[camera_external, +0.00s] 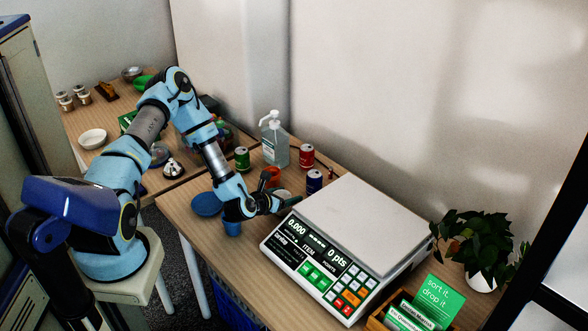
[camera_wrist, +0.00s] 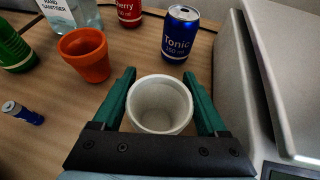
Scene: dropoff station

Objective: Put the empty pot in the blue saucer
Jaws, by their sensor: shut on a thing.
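A white, empty-looking pot (camera_wrist: 160,105) stands between the two green fingers of my gripper (camera_wrist: 160,80), which is shut on it. In the external view my gripper (camera_external: 284,203) is low over the table beside the scale, and the white pot (camera_external: 284,194) shows only in part. The blue saucer (camera_external: 204,206) lies on the table to the left of my gripper, partly beside my forearm; it is not in the wrist view. An orange pot (camera_wrist: 84,54) stands just beyond the gripper to the left, and also shows in the external view (camera_external: 272,175).
The large scale (camera_external: 375,225) stands close on the right. A blue tonic can (camera_wrist: 180,36), a red can (camera_external: 307,155), a green can (camera_external: 242,158) and a sanitizer bottle (camera_external: 275,145) stand behind. A small battery (camera_wrist: 22,113) lies on the left. Bare table lies in front.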

